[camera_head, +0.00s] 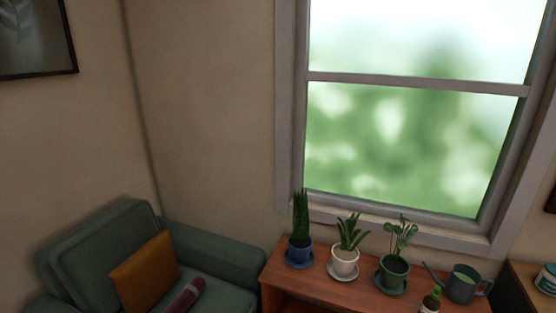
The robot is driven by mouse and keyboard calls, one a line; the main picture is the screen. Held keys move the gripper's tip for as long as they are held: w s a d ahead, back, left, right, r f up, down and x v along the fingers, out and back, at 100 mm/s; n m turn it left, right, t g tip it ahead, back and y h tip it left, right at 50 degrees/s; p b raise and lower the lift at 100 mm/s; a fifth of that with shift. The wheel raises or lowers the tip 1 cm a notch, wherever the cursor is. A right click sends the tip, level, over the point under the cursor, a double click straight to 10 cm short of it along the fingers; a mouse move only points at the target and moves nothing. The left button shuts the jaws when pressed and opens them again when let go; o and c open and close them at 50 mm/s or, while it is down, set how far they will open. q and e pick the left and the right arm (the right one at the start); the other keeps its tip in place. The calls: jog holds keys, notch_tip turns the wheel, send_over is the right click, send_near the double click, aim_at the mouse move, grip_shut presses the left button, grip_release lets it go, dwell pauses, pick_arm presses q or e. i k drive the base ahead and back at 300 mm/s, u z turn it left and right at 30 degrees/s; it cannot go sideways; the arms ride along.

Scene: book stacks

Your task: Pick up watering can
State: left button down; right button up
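A dark grey watering can (462,285) stands upright on the right end of a reddish wooden cabinet (313,284) below the window. Its spout points up and to the left, its handle is on the right, and green shows in its open top. A small potted plant (431,302) stands close to the left of the can, cut by the lower edge of the picture. Neither of my grippers is in view.
Potted plants in blue (299,251), white (344,261) and green (393,271) pots stand in a row left of the can. A green armchair (222,248) with an orange cushion (146,272) is at left. Another wooden surface (526,278) is at right.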

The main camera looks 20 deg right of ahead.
aim_at(462, 283)
jog(key=z, duration=1.05)
jog(key=i, duration=1.1)
jog(key=z, duration=0.85)
jog(key=i, duration=0.6)
jog(key=z, duration=0.1)
